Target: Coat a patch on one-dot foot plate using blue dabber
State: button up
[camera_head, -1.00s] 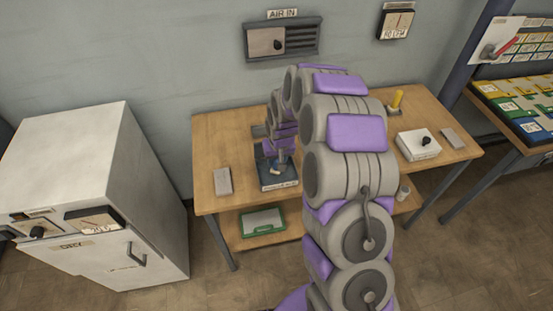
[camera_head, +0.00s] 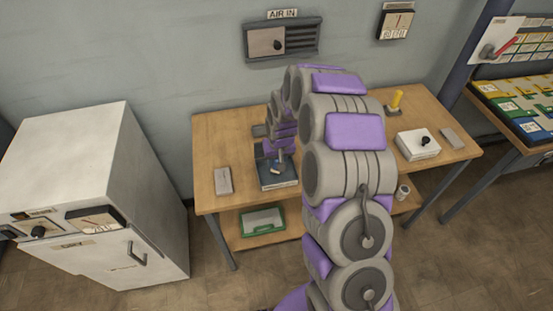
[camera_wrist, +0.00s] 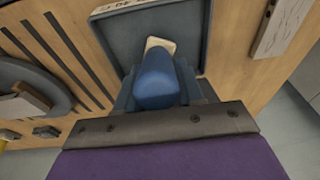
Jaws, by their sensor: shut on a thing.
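My gripper (camera_wrist: 158,92) is shut on the blue dabber (camera_wrist: 157,78), whose rounded blue body fills the middle of the wrist view. A cream-coloured piece (camera_wrist: 160,45) shows just beyond the dabber's end, inside a dark blue tray (camera_wrist: 108,32). I cannot tell whether that piece is the dabber's pad or a separate part, or whether it touches the tray floor. In the head view the tray (camera_head: 278,184) sits on the left half of the wooden bench, with my gripper (camera_head: 274,160) over it. I cannot pick out a one-dot mark or any coated patch.
A grey block (camera_head: 223,180) lies left of the tray. A white box with a black knob (camera_head: 418,147), another grey block (camera_head: 453,138) and a yellow upright item (camera_head: 396,100) stand at the right. A green-rimmed tray (camera_head: 263,221) and a cup (camera_head: 403,192) are on the lower shelf.

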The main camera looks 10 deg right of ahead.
jog(key=shift+r+p, duration=1.3)
jog(key=shift+r, duration=2.15)
